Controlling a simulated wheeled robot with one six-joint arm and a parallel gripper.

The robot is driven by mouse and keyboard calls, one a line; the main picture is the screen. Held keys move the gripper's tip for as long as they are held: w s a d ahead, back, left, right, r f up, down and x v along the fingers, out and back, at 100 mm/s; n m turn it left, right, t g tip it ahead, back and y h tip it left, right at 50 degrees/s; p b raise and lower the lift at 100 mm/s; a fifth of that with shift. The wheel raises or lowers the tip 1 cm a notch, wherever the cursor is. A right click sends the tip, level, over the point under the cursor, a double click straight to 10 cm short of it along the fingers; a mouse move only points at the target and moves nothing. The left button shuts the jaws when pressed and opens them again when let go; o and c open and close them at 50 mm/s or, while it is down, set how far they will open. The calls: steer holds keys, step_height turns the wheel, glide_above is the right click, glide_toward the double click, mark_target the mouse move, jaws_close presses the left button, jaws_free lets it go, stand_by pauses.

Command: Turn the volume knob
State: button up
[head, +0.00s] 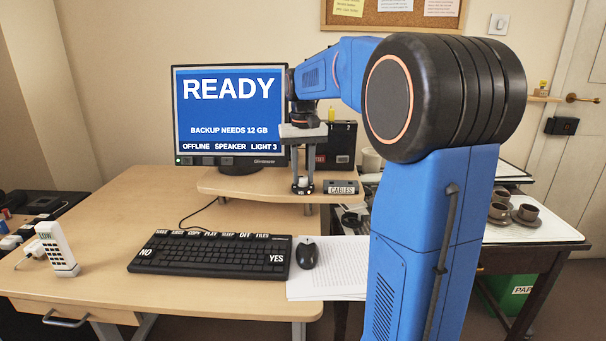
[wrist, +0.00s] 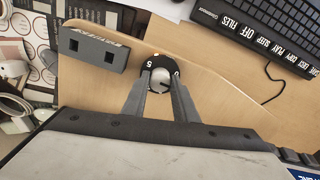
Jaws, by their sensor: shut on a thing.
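In the head view my gripper (head: 303,187) is at the front of the riser, and the knob is mostly hidden between the fingertips. The monitor (head: 228,105) reads READY, BACKUP NEEDS 12 GB, OFFLINE, SPEAKER, LIGHT 3.
A dark block labelled CABLES (head: 341,187) sits on the riser (head: 235,184) just right of my gripper. A black box (head: 337,147) stands behind. The keyboard (head: 212,254), mouse (head: 307,253) and paper (head: 335,280) lie on the desk in front. A white handset (head: 57,249) stands at left.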

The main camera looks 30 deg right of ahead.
mark_target(303, 177)
steer(key=n, duration=0.6)
steer(key=shift+n, duration=0.4)
stand_by(0.3)
steer(key=o, duration=1.1)
steer(key=shift+c, duration=0.2)
steer(key=shift+r, duration=0.15)
step_height(303, 177, up, 17)
